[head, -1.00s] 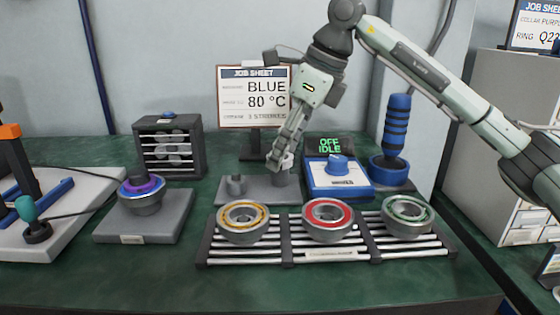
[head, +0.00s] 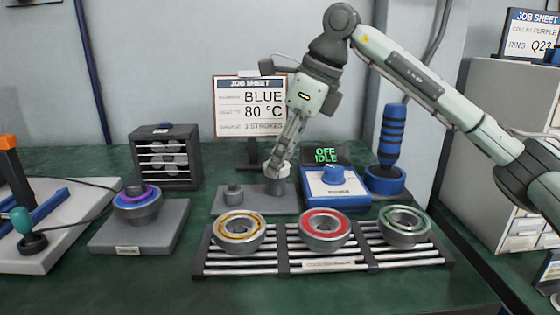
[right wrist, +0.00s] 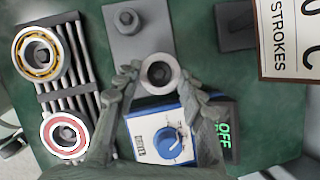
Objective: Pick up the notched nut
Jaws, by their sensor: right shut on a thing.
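The notched nut (right wrist: 160,73) is a pale metal ring with a dark centre, between the two fingers of my right gripper in the right wrist view. My right gripper (right wrist: 163,82) is shut on it. In the head view the right gripper (head: 279,168) points down, with the pale nut (head: 283,171) at its fingertips, just at the top of a short grey post (head: 275,187) on a grey plate (head: 254,202). I cannot tell whether the nut still touches the post. A second, smaller post (head: 233,194) stands to the left on the plate. My left gripper is out of view.
A blue-and-white heater box (head: 337,192) reading OFF IDLE stands close right of the gripper. A rack (head: 285,266) with three bearings lies in front. A job sheet (head: 250,107) stands behind. A blue-handled tool (head: 390,140) stands at right. The front table strip is clear.

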